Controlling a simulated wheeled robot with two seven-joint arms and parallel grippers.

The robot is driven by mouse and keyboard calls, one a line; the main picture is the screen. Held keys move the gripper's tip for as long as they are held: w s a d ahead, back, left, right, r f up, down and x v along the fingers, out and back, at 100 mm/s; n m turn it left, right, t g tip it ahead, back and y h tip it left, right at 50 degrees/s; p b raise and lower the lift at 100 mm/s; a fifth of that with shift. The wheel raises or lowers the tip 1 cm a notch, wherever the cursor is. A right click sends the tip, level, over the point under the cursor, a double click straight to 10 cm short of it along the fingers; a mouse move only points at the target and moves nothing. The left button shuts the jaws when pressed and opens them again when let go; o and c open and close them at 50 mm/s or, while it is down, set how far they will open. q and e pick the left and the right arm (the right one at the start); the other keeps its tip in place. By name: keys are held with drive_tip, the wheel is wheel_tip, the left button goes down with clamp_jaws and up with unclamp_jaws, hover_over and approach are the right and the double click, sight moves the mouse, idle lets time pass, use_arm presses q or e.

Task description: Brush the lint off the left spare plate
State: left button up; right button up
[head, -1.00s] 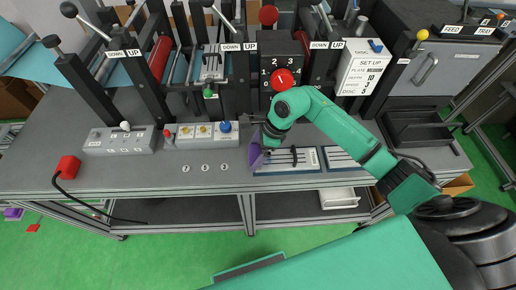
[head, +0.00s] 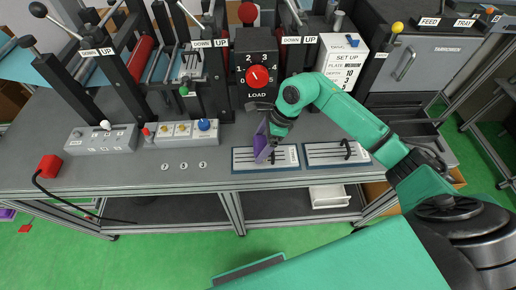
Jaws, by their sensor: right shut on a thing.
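The left spare plate (head: 240,160) is a pale, striped rectangular plate with a blue edge, lying flat near the bench's front edge. My right gripper (head: 272,137) is over its back middle, shut on a purple object (head: 261,146), which looks like a thin, tilted flap or brush. The purple object hides part of the plate; I cannot tell whether it touches it. A dark mark or handle lies partly hidden behind it, and no lint can be made out. The right spare plate (head: 325,158) lies beside it, with a dark handle-like piece on it. My left gripper is not in view.
Button boxes (head: 180,133) and tall levers stand to the left. A black tray (head: 412,128) is at the right. The bench front (head: 140,176) is mostly clear.

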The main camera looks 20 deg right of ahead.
drive_tip(key=r, duration=0.1)
drive_tip(key=a+r+p, duration=0.1)
drive_tip(key=shift+r, duration=0.3)
drive_tip(key=shift+p+v, duration=0.6)
drive_tip(key=shift+v, duration=0.55)
drive_tip(key=shift+w+a+r, duration=0.1)
drive_tip(key=shift+a+r, duration=0.05)
drive_tip(key=shift+r, duration=0.2)
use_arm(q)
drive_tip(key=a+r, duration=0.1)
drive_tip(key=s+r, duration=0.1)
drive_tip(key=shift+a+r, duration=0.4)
use_arm(e)
drive_tip(key=shift+a+r, duration=0.2)
drive_tip(key=shift+r, duration=0.1)
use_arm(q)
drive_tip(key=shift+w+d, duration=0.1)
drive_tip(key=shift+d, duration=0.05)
use_arm(e)
drive_tip(key=shift+d, duration=0.1)
